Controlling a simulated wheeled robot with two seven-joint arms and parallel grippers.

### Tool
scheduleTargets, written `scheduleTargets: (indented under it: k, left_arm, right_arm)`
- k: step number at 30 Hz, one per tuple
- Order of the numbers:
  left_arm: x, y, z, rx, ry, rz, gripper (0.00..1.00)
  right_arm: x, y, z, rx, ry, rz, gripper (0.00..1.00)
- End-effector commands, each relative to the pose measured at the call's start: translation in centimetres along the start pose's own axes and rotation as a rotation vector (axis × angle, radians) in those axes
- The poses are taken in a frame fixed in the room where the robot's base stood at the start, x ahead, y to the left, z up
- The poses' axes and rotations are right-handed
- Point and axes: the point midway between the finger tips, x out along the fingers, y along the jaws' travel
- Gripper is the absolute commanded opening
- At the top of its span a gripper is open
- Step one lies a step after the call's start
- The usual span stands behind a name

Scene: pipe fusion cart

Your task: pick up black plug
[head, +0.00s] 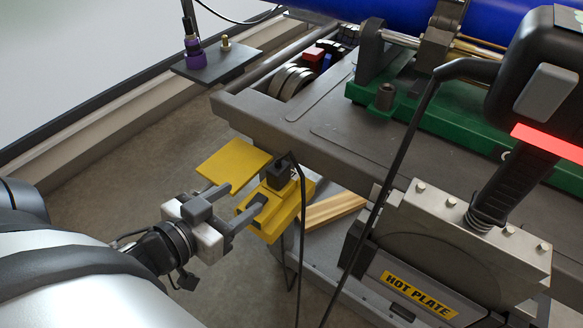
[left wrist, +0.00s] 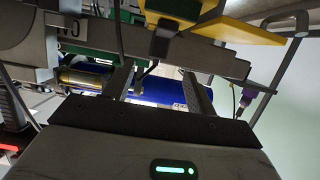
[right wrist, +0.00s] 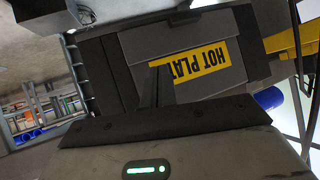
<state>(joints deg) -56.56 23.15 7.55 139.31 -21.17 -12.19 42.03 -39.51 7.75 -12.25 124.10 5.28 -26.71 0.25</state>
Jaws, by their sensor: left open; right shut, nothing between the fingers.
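The black plug (head: 279,172) sits upright on a yellow bracket (head: 266,222) at the near corner of the cart, with a black cable running from it. My left gripper (head: 240,197) is open at the bracket, its two fingers pointing toward the plug; the plug stands just beyond the fingertips. In the left wrist view a dark block that looks like the plug (left wrist: 163,40) shows above and between the open fingers (left wrist: 158,76). My right gripper (right wrist: 155,85) is shut and empty in the right wrist view, in front of the hot plate (right wrist: 205,60). It is not seen in the head view.
The hot plate unit (head: 410,295) and a black-handled tool (head: 515,165) stand at the right. A grey cart top (head: 320,115) lies behind the plug. A purple connector (head: 193,52) stands on a dark plate at the upper left. Loose cables hang near the plug.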

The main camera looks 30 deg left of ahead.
Motion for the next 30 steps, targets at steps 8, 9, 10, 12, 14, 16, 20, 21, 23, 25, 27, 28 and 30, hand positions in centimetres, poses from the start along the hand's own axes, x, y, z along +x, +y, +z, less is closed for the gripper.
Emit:
scheduleTargets:
  k: [8,9,10,12,14,16,20,21,23,25,27,28,30]
  left_arm:
    - [5.1,-0.1,-0.4,0.003,0.005,0.0,0.56]
    - [5.9,0.0,-0.3,0.002,0.005,0.0,0.56]
    - [6.5,0.0,-0.3,0.002,0.003,-0.001,0.56]
    - [7.6,-0.1,-0.3,0.002,0.002,-0.001,0.56]
    - [8.5,0.0,-0.3,0.0,0.001,-0.001,0.56]
    - [9.2,0.0,-0.2,0.0,0.001,-0.001,0.56]
    - [9.9,0.0,-0.2,0.0,-0.002,-0.001,0.56]
    - [10.1,0.0,-0.2,0.0,-0.002,-0.001,0.56]
    - [10.5,0.0,-0.3,0.0,0.0,-0.002,0.56]
    - [11.4,0.0,-0.6,0.001,0.001,-0.001,0.56]
    - [12.5,0.0,-0.7,0.003,0.001,-0.001,0.56]
    - [12.9,0.1,-0.8,0.002,0.001,-0.002,0.56]
    - [13.8,0.1,-0.7,0.001,-0.001,-0.002,0.56]
  right_arm:
    - [-0.1,0.0,-0.1,0.001,-0.001,-0.001,0.0]
    - [-0.1,0.0,-0.1,0.001,-0.001,-0.001,0.0]
    - [-0.1,0.0,-0.1,0.001,-0.001,-0.001,0.0]
    - [-0.1,0.0,-0.1,0.001,0.0,-0.001,0.0]
    - [0.0,0.0,0.0,0.002,0.0,-0.001,0.0]
    - [0.0,0.0,0.0,0.002,0.0,-0.001,0.0]
    - [0.0,0.0,0.0,0.002,0.0,-0.001,0.0]
    - [0.0,0.0,0.0,0.002,0.001,-0.001,0.0]
    - [-0.1,-0.1,-0.1,0.002,0.001,-0.001,0.0]
    - [-0.1,-0.1,-0.1,0.002,0.001,-0.001,0.0]
    - [-0.1,-0.1,-0.2,0.001,0.001,-0.001,0.0]
    - [-0.1,-0.1,-0.2,0.001,0.001,-0.001,0.0]
    - [-0.1,0.0,-0.1,0.0,0.001,0.0,0.0]
